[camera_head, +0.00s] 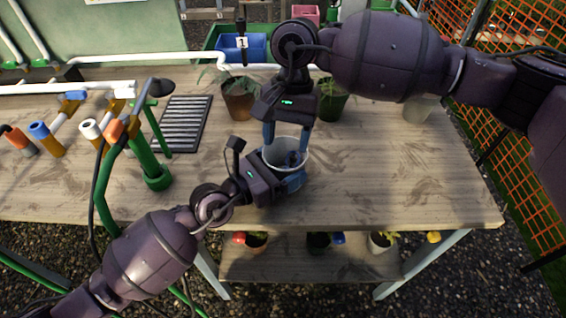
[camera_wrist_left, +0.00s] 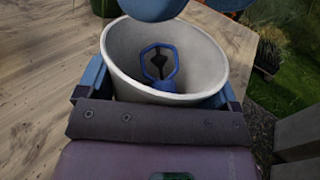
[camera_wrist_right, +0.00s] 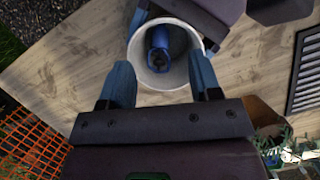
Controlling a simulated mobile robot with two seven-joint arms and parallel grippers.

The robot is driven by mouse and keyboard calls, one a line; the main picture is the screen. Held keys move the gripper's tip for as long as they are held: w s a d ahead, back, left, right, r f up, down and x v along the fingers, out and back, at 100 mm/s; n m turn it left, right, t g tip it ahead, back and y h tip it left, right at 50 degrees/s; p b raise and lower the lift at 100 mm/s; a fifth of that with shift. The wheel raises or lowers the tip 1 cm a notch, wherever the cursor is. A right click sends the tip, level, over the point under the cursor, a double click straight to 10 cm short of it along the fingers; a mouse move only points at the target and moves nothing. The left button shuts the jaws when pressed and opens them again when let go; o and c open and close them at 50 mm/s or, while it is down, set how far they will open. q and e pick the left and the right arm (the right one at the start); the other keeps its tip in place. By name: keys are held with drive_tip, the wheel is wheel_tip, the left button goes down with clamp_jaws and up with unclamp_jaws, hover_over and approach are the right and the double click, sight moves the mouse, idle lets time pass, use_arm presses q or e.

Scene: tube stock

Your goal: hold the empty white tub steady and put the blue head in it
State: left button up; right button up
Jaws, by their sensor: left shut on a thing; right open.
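The white tub (camera_head: 271,153) stands on the wooden table, near its front edge. My left gripper (camera_head: 290,183) is shut on the tub, with its blue fingers on either side of the wall in the left wrist view. The blue head (camera_wrist_left: 158,65) lies inside the tub; it also shows there in the right wrist view (camera_wrist_right: 158,47). My right gripper (camera_head: 287,137) is above the tub, coming from the back. In the right wrist view its blue fingers (camera_wrist_right: 160,88) are apart with nothing between them, at the tub's rim.
Potted plants (camera_head: 239,100) (camera_head: 331,102) stand behind the tub. A black slatted grate (camera_head: 182,124) and green pipe work (camera_head: 150,165) with coloured heads (camera_head: 46,139) are at the left. The table (camera_head: 400,180) is clear to the right.

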drive_tip(key=a+v, duration=0.1)
drive_tip(key=v, duration=1.1)
drive_tip(key=shift+d, duration=0.45)
use_arm(q)
drive_tip(key=o, duration=0.7)
drive_tip(key=shift+a, duration=0.1)
drive_tip(key=shift+v, duration=5.95)
